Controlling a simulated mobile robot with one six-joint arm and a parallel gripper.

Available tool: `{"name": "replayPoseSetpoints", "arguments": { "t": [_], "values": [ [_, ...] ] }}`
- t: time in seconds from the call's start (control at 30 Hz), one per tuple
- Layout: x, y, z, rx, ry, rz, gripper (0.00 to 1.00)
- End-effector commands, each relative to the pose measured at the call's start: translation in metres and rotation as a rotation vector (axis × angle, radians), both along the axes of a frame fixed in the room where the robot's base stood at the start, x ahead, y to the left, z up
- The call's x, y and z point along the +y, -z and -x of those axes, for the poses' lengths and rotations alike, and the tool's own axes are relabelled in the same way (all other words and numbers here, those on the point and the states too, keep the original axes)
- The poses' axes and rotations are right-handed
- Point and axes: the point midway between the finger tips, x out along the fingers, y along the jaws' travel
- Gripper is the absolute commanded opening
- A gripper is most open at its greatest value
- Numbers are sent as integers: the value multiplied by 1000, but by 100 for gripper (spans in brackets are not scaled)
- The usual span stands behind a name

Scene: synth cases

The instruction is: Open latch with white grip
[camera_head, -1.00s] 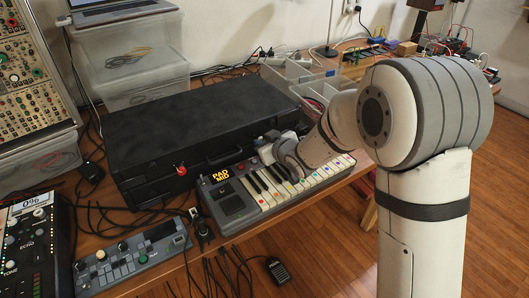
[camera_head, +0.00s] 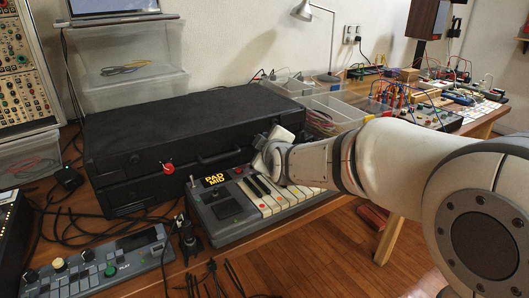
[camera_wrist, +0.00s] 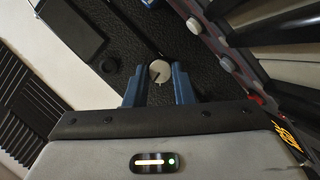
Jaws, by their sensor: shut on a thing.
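A closed black case (camera_head: 125,150) lies on the table. A latch with a red grip (camera_head: 168,169) shows on the left of its front. My gripper (camera_wrist: 158,82) is at the right part of the case's front, just behind the keyboard. In the wrist view its two blue fingers are shut on a round white grip (camera_wrist: 159,71), against the black textured case surface (camera_wrist: 140,30). In the head view my own wrist hides the fingertips and this grip, so the latch's position there cannot be told.
A small keyboard (camera_head: 222,207) stands close in front of the case, under my wrist. A control box (camera_head: 90,262) and loose black cables lie in front. Clear bins (camera_head: 335,112) stand to the right. Stacked plastic boxes (camera_head: 130,75) are behind the case.

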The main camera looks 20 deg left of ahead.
Motion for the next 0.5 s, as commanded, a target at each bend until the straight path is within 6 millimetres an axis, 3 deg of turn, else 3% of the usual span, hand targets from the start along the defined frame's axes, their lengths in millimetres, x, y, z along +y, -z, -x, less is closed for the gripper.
{"name": "replayPoseSetpoints", "arguments": {
  "t": [0.5],
  "values": [
    [2, 2, 2, -217, -3, 192, 0]
  ]
}}
